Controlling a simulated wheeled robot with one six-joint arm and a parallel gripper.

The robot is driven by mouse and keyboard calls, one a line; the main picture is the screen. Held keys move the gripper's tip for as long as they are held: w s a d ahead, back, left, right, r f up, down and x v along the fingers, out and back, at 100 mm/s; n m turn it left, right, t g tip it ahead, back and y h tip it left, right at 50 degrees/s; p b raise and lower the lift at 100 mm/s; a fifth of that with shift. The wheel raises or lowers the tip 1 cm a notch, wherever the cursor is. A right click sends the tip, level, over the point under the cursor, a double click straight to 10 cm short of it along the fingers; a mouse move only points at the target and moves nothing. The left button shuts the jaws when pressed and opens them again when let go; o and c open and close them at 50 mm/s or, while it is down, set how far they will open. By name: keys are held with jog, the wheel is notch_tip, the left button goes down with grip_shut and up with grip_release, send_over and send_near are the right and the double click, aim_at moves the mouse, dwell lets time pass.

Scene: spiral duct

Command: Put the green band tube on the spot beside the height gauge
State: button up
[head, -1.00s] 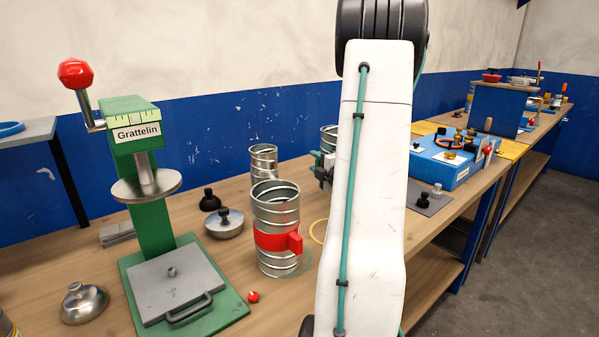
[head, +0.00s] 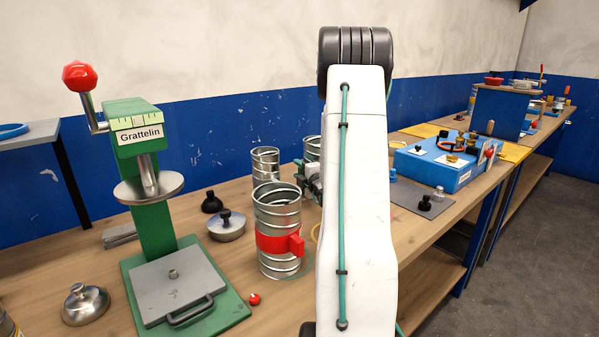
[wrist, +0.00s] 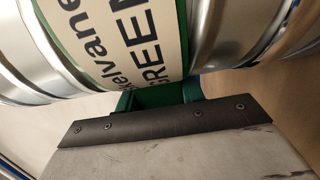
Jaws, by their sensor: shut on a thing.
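The green band tube fills the top of the wrist view (wrist: 230,30), a ribbed metal tube with a green band and a cream label reading "GREEN". My gripper (wrist: 160,95) is shut on it at the band. In the head view the tube's upper part (head: 312,145) shows behind my arm, and the rest is hidden; I cannot tell its height above the bench. My gripper (head: 304,174) is partly visible there. A green stand marked "Grattelin" (head: 140,135), with a scale, round plate and red-knobbed crank, stands at left; I cannot tell whether it is the height gauge.
A red-band tube (head: 278,215) stands in front of a plain-looking metal tube (head: 265,165). A thin green ring mark (head: 306,272) lies by the red-band tube. Metal lids with black knobs (head: 226,226) and a red ball (head: 254,299) lie nearby. A blue box (head: 440,168) sits at right.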

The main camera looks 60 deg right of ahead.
jog(key=o, duration=1.2)
jog(key=shift+f, duration=0.15)
jog(key=shift+r, duration=0.2)
jog(key=v, duration=1.2)
